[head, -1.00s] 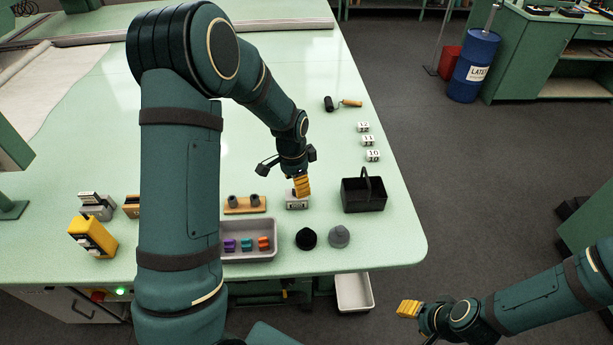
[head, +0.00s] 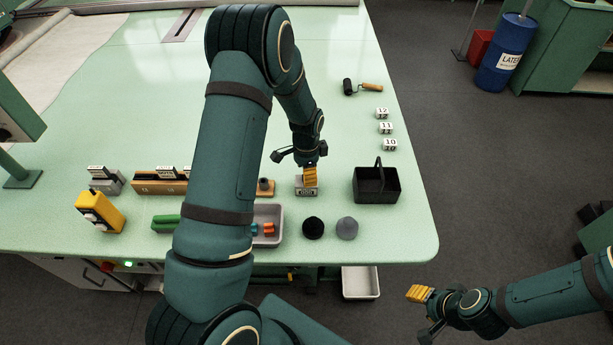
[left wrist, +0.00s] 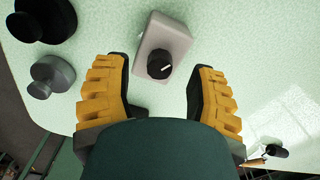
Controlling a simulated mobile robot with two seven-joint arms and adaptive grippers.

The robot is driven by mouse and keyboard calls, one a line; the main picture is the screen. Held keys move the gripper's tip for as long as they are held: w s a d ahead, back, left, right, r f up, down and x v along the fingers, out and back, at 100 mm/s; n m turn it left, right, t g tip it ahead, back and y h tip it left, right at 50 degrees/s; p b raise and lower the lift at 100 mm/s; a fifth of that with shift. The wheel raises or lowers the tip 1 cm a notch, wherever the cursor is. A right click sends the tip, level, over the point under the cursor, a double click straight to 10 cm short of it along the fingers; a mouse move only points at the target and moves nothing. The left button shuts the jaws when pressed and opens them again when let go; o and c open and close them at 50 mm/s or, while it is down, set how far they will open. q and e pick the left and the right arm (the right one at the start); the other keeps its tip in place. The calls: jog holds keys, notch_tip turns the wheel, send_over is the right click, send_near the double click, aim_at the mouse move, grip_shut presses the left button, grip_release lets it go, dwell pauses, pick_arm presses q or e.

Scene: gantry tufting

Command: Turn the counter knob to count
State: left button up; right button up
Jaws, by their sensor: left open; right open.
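The counter (head: 307,191) is a small light grey box with a digit window, on the pale green table near its front edge. In the left wrist view its grey body (left wrist: 178,38) carries a round black knob (left wrist: 160,65) with a white pointer line. My left gripper (head: 310,176) is above the counter, pointing down. In the left wrist view its yellow fingers are open, one on each side of the knob and apart from it. My right gripper (head: 420,294) is open and empty, past the table's front edge at lower right.
A black basket (head: 377,190) stands right of the counter. A black pot-shaped piece (head: 313,229) and a grey one (head: 347,229) stand in front. A grey tray (head: 268,212) with coloured pieces is at left, partly behind my arm. Numbered tags (head: 386,128) lie farther back.

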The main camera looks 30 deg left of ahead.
pick_arm(q)
jog(key=shift+f, duration=1.05)
grip_shut()
